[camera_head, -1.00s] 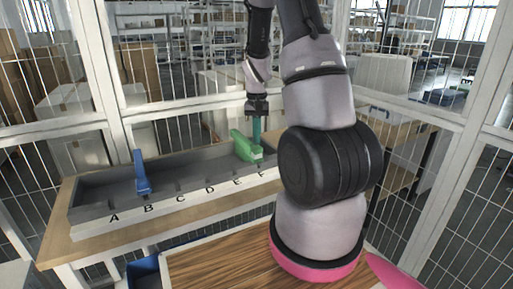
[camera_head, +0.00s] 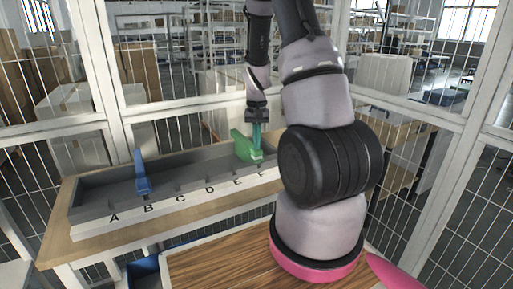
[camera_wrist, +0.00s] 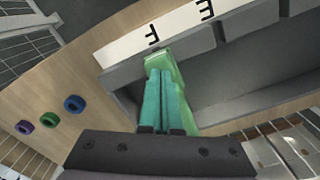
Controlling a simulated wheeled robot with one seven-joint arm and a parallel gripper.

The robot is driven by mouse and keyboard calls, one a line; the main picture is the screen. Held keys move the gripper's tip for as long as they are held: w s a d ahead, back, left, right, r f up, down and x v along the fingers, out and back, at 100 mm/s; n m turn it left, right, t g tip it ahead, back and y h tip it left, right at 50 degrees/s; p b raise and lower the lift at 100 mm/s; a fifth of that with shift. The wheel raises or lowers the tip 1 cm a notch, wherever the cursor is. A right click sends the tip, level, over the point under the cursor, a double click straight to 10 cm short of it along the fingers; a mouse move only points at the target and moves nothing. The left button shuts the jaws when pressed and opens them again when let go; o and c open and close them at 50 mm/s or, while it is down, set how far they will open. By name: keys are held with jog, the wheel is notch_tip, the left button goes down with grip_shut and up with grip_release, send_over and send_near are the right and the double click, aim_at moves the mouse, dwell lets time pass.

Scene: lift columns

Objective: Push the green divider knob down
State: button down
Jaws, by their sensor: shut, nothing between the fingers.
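The green divider (camera_head: 241,145) stands in the grey tray near letters E and F in the head view. Its knob end shows in the wrist view (camera_wrist: 160,61), at the tray's lettered edge beside F. My gripper (camera_head: 257,152) points down at the green divider with its teal fingers together and nothing between them. In the wrist view my gripper (camera_wrist: 163,78) has its fingertips over or against the knob end. I cannot tell whether they touch, since the fingers hide part of the divider.
A blue divider (camera_head: 142,178) stands in the grey tray (camera_head: 100,192) near B. The tray sits on a wooden table (camera_head: 56,240). A blue bin (camera_head: 145,272) is below in front. Purple, green and blue rings (camera_wrist: 49,119) show at left in the wrist view. Wire fencing surrounds the area.

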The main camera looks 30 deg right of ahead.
jog(key=shift+f, duration=0.35)
jog(key=shift+r, duration=0.1)
notch_tip(320, 180, up, 9)
dwell(0.8)
dwell(0.3)
jog(key=s+a+r+t, duration=0.2)
jog(key=s+a+r, duration=0.2)
jog(key=s+r, duration=0.2)
jog(key=s+a+r+n+t+y, duration=0.1)
jog(key=s+a+r+t, duration=0.1)
jog(key=s+a+r, duration=0.3)
jog(key=s+a+r+t+y, duration=0.1)
jog(key=s+a+r+t, duration=0.2)
jog(key=s+r, duration=0.5)
notch_tip(320, 180, up, 4)
jog(key=shift+s+a+r, duration=0.2)
jog(key=shift+s+a, duration=0.1)
jog(key=shift+a, duration=0.4)
